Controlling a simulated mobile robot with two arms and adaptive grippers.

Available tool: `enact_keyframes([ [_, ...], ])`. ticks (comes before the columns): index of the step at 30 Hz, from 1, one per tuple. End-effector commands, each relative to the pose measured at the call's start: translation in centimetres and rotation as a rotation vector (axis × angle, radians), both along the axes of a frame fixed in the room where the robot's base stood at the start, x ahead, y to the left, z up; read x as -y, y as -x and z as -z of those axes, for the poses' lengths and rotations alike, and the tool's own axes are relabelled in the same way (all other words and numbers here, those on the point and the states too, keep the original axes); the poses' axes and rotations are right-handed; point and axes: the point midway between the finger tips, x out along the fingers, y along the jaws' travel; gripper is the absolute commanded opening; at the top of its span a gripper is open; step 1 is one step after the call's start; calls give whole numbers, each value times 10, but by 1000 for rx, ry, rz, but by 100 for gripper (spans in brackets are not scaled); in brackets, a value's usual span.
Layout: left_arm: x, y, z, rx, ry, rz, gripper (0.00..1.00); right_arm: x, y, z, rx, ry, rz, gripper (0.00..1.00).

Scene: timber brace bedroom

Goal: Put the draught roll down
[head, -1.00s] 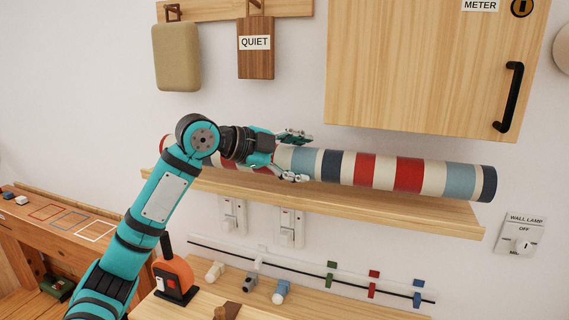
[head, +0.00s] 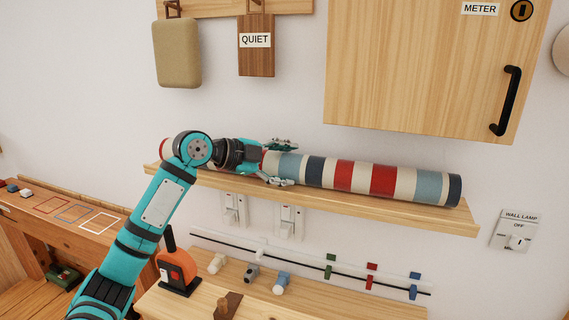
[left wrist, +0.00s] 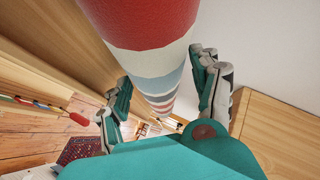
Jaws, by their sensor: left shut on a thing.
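The draught roll (head: 382,180) is a long tube with red, white, dark blue and light blue stripes. It lies lengthwise along the wooden wall shelf (head: 420,216), low over its top; I cannot tell whether its full length touches the shelf. My left gripper (head: 288,163) is shut on the roll left of its middle, one finger above and one in front. In the left wrist view the roll (left wrist: 140,22) runs away between the two fingers (left wrist: 162,95). The roll's left part is mostly hidden behind my left wrist. My right gripper is not in view.
A wooden cupboard (head: 420,80) with a black handle hangs above the shelf. A QUIET sign (head: 256,58) and a tan pad (head: 177,55) hang at upper left. Sockets (head: 290,222) sit below the shelf, above a bench with an orange device (head: 177,268). A wall lamp switch (head: 514,232) is at right.

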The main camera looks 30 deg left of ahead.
Motion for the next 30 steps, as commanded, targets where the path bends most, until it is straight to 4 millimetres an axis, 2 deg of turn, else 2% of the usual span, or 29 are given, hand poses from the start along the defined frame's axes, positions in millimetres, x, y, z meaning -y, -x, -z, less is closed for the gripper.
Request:
enact_keyframes([
  [1,0,0,2,-7,8,-1,68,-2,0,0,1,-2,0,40],
  [3,1,0,2,-7,7,-1,75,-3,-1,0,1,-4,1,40],
  [14,-3,5,0,-4,4,-1,75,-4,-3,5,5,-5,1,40],
  [30,-46,87,-34,-4,3,-2,75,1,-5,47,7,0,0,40],
])
